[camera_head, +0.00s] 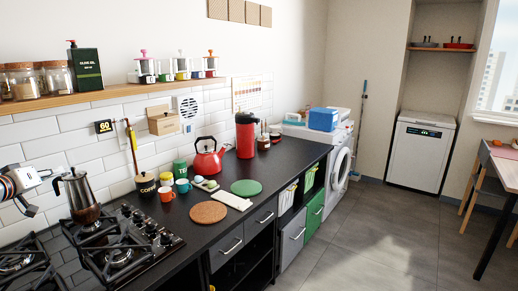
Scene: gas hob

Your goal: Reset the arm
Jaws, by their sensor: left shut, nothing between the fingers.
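My left gripper (36,190) shows at the left edge, in front of the tiled wall and above the back of the gas hob (160,240). It is shut and empty. Part of its arm is cut off by the picture edge. A metal moka pot (76,190) with a black handle stands upright on a back burner of the hob, to the right of the gripper and apart from it. My right gripper is not in view.
On the black counter stand a coffee jar (146,187), cups (166,194), a red kettle (208,158) and a red flask (246,135). Round mats (208,212) lie nearer the front. A wooden shelf (110,92) with jars runs above. The grey floor (375,235) is clear.

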